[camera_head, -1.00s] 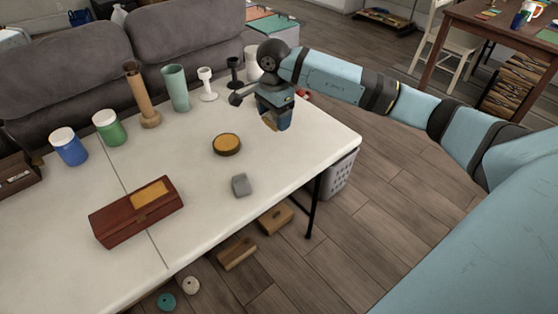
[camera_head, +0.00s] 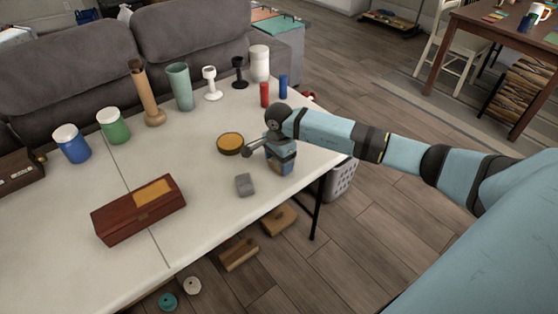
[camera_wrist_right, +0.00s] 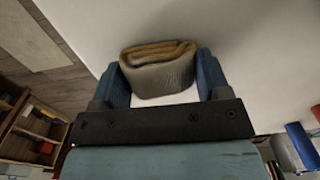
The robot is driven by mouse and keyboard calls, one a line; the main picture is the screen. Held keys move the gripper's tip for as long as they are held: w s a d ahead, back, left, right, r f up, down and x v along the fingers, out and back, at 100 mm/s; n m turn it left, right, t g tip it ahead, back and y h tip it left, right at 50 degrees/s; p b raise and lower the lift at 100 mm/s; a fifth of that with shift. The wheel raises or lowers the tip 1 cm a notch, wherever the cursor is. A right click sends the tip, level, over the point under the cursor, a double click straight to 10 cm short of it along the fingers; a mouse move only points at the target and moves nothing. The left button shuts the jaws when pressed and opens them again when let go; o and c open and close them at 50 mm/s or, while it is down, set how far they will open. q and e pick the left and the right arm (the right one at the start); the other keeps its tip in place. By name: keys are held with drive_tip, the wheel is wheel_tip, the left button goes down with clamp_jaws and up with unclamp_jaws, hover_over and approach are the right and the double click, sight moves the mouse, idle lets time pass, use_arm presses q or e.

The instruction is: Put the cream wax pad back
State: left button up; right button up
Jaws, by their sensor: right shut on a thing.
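My right gripper (camera_head: 281,168) is over the right part of the white table (camera_head: 205,205), just right of a round tin and a grey block. In the right wrist view its two blue fingers are shut on a soft, folded pad (camera_wrist_right: 158,76), greyish cream with a tan-brown upper layer, which I take to be the cream wax pad. In the head view the gripper hides most of the pad. The round tin (camera_head: 230,143) has a dark rim and an amber top. My left gripper is not in view.
A grey block (camera_head: 244,184) lies near the front edge. A reddish wooden box (camera_head: 138,214) stands left. Blue (camera_head: 71,144) and green (camera_head: 113,125) jars, a tall brown bottle (camera_head: 146,95), a green cup (camera_head: 179,87) and red (camera_head: 265,94) and blue (camera_head: 283,86) cylinders line the back.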

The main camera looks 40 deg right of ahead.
drive_tip(key=shift+f, duration=0.15)
drive_tip(key=o, duration=0.8)
